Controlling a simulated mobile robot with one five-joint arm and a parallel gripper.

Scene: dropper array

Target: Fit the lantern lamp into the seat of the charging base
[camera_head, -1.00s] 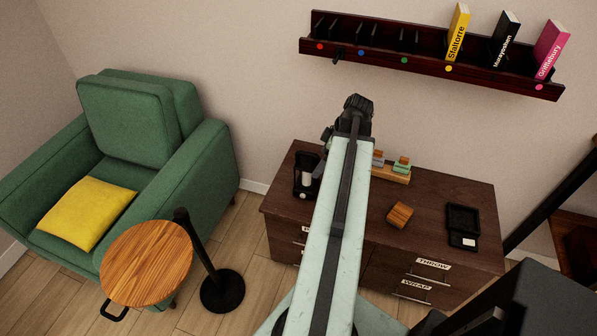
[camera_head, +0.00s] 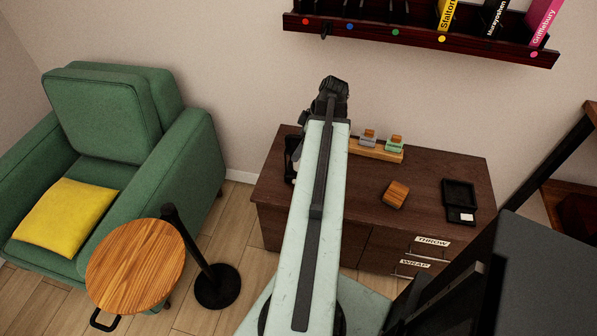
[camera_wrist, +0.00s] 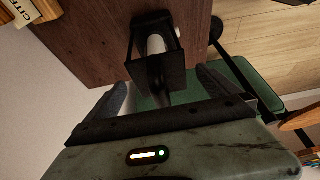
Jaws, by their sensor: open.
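The lantern lamp (camera_wrist: 155,45) is a black open frame around a white cylinder. It stands on the left part of the dark wooden cabinet. In the head view the lamp (camera_head: 291,156) is partly hidden by my arm. My gripper (camera_head: 333,90) is above the cabinet's back left. In the wrist view my gripper (camera_wrist: 163,88) is open, its grey fingers on either side of the lamp's near end. I cannot tell whether they touch it. A black square unit with a recess and white label (camera_head: 459,200) lies on the cabinet's right; it looks like the charging base.
The cabinet (camera_head: 440,165) also holds a wooden block (camera_head: 395,194) and a wooden rack (camera_head: 375,152) with small blocks. A book shelf (camera_head: 420,40) hangs on the wall above. A round wooden table (camera_head: 135,265), black post (camera_head: 190,245) and green armchair (camera_head: 110,120) are left.

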